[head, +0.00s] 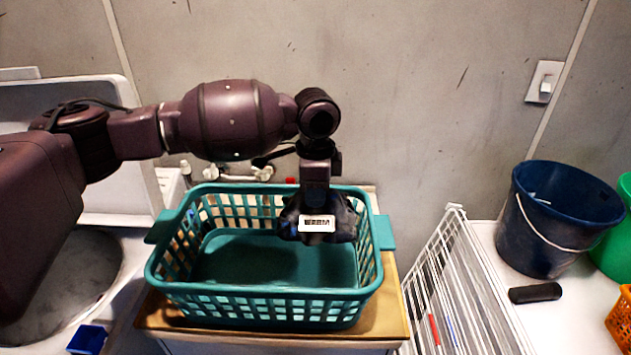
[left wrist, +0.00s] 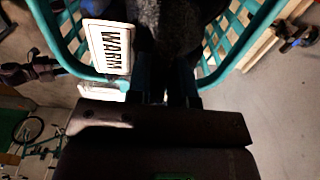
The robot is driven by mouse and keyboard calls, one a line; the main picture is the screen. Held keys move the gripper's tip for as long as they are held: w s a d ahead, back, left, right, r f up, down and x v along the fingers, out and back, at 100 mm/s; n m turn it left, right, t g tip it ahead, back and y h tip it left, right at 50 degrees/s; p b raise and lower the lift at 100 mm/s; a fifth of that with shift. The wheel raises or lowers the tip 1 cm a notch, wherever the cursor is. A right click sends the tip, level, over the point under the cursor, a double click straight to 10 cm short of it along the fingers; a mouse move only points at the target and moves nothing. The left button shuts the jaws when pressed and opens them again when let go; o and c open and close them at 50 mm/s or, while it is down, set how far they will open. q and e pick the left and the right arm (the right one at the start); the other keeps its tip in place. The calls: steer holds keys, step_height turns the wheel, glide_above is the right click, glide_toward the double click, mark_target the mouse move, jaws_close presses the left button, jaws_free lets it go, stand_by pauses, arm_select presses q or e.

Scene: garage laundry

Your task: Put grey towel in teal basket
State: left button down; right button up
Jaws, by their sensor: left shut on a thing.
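The teal basket (head: 255,307) stands on a wooden board, its open top facing up and its visible floor bare. My left gripper (head: 318,204) reaches down over the right part of the basket, at about rim height. It is shut on the dark grey towel (head: 342,224), which hangs bunched below the fingers with a white tag facing the head view. In the left wrist view, the fuzzy grey towel (left wrist: 178,28) is between the basket's sides (left wrist: 228,45). A white tag reading "WARM" (left wrist: 110,45) shows beside it. I cannot tell if the towel touches the basket. My right gripper is not in view.
A white wire rack (head: 455,285) leans right of the wooden board (head: 395,322). A dark blue bucket (head: 540,240), a green bucket (head: 622,240), an orange basket (head: 622,322) and a black object (head: 535,293) are further right. A small blue container (head: 87,340) is at lower left. The wall is close behind.

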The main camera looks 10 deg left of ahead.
mark_target(315, 210)
arm_select(q)
step_height(315, 210, down, 14)
steer(key=shift+r+b, duration=0.25)
steer(key=shift+b, duration=0.1)
stand_by(1.0)
steer(key=c, duration=0.9)
jaws_free()
steer(key=shift+r+p, duration=0.35)
steer(key=shift+r, duration=4.15)
